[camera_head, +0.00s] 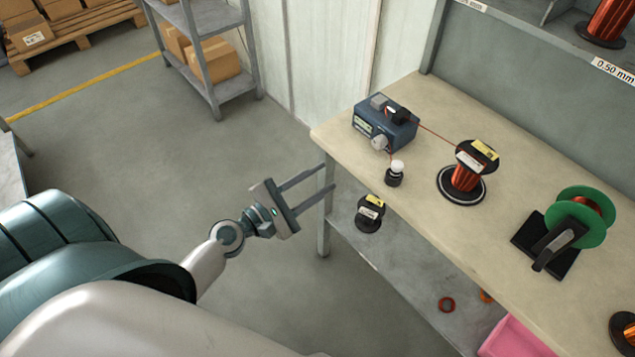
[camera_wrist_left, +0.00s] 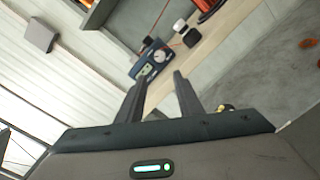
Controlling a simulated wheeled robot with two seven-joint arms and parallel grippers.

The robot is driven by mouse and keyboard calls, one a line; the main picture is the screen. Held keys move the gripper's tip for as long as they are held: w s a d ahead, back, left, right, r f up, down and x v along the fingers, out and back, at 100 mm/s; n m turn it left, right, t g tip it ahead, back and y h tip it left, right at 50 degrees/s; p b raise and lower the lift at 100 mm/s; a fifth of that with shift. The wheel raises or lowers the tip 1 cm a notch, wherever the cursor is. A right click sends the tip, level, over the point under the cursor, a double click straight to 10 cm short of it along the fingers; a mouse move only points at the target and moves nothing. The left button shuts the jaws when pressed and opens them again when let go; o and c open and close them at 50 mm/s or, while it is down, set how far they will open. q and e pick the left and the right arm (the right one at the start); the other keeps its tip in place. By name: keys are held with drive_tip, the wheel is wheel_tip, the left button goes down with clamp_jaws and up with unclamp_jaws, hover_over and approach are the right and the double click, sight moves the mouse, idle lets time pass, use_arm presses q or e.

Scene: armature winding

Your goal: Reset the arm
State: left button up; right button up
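My left gripper (camera_head: 318,181) is in the head view, left of the workbench's near corner and over the floor. Its two fingers are apart with nothing between them. The left wrist view also shows the open fingers (camera_wrist_left: 157,88), with the blue winding device beyond them. My left arm comes in from the lower left. My right gripper shows in neither view.
The wooden workbench (camera_head: 436,109) carries a blue device (camera_head: 385,125), a copper wire spool (camera_head: 465,177) and a green spool on a black stand (camera_head: 580,218). A small black spool (camera_head: 369,215) sits on the lower shelf. Open floor lies left of the bench.

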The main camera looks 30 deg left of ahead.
use_arm(q)
drive_tip(key=shift+s, duration=0.1)
idle(0.6)
drive_tip(key=s+f+m+g+y, duration=0.25)
drive_tip(key=f+m, duration=0.25)
drive_tip(key=f, duration=0.9)
drive_tip(key=s+f+m+g+y, duration=0.1)
drive_tip(key=s+f+m+g, duration=0.3)
drive_tip(key=f, duration=1.1)
drive_tip(key=s+d+f+m+g, duration=0.1)
drive_tip(key=s+d+f+m, duration=0.3)
drive_tip(key=s+f+m, duration=0.4)
drive_tip(key=s+d+f+m+g+y, duration=0.1)
drive_tip(key=s+d+f+m, duration=0.3)
drive_tip(key=s+f+m, duration=0.5)
wheel_tip(320, 180, down, 4)
drive_tip(key=shift+d+f+g, duration=0.1)
drive_tip(key=shift+d+g, duration=0.1)
drive_tip(key=shift+g, duration=0.55)
